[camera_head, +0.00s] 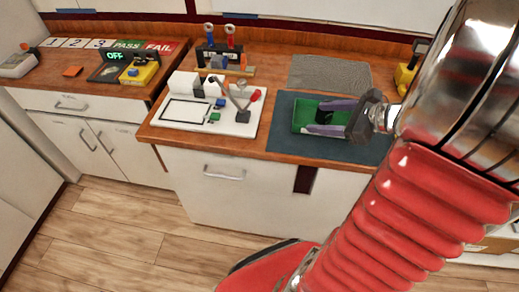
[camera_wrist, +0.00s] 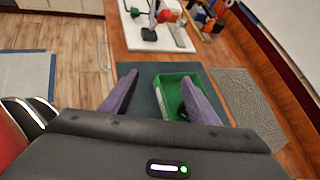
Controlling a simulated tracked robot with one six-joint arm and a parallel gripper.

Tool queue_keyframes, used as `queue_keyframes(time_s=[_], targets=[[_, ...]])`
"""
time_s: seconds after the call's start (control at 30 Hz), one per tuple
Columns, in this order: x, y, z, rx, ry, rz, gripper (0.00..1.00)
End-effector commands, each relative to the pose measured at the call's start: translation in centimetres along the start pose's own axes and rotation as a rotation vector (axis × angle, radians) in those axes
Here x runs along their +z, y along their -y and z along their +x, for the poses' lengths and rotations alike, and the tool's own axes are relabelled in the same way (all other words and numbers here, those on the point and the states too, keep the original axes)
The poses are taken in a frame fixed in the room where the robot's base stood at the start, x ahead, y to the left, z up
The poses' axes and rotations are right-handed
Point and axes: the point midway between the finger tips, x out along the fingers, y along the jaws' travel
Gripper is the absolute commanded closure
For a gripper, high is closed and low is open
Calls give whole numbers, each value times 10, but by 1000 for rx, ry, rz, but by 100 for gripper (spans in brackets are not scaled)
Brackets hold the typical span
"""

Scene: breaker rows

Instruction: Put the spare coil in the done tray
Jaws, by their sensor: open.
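A green tray (camera_head: 301,116) lies on the dark blue-grey mat at the right part of the counter. It also shows in the wrist view (camera_wrist: 173,84), partly hidden behind one finger. My gripper (camera_head: 314,117) is over the tray with its purple fingers spread apart. In the wrist view my gripper (camera_wrist: 160,77) has one finger over the mat and the other over the tray. A small dark object (camera_head: 324,117) shows in the tray between the fingers. It may be the spare coil, but I cannot tell. Nothing is clearly held.
A white board (camera_head: 176,126) with parts and a red-tipped lead lies left of the mat (camera_head: 283,139). A grey textured mat (camera_head: 330,74) is behind it. A tool rack (camera_head: 219,52) stands at the back. A yellow meter (camera_head: 140,73) sits on the left counter, across a gap.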

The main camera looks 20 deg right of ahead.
Motion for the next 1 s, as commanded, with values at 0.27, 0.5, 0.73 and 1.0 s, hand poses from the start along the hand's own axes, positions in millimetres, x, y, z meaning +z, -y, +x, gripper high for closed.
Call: queue_keyframes(time_s=[0.27,0.5,0.73,1.0], targets=[[48,-77,28,248,-107,-455,45],[71,-132,32,424,-175,-861,45],[86,-173,26,562,-221,-1262,45],[102,-203,11,673,-261,-1744,45]])
